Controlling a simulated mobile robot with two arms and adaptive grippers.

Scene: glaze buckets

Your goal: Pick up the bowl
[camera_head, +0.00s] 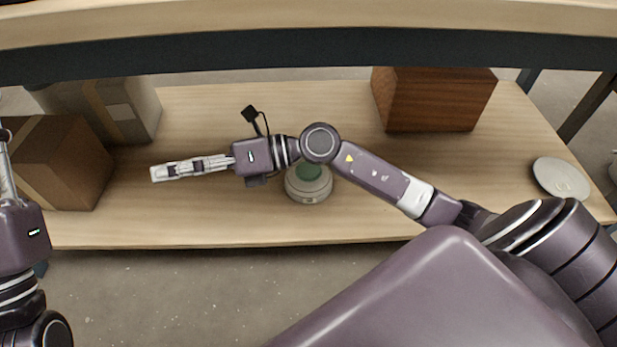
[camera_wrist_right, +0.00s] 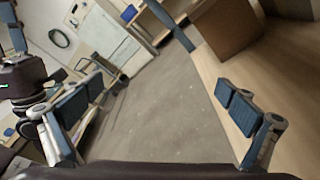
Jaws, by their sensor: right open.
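A pale round container with a green inside (camera_head: 310,194), which looks like the bowl, sits on the wooden shelf near its front edge. My right arm passes over it and hides part of its top. My right gripper (camera_head: 163,172) is well to the left of it, over the shelf and pointing left. In the right wrist view my right gripper (camera_wrist_right: 163,108) has its fingers wide apart with nothing between them. The bowl does not show there. My left gripper (camera_head: 5,160) is at the left edge, partly cut off, and its jaws cannot be read.
On the wooden shelf (camera_head: 400,220), cardboard boxes (camera_head: 60,160) stand at the left, close to my right gripper. A brown wooden box (camera_head: 432,100) stands at the back right. A white plate (camera_head: 561,178) lies at the far right. A dark beam (camera_head: 300,57) crosses above.

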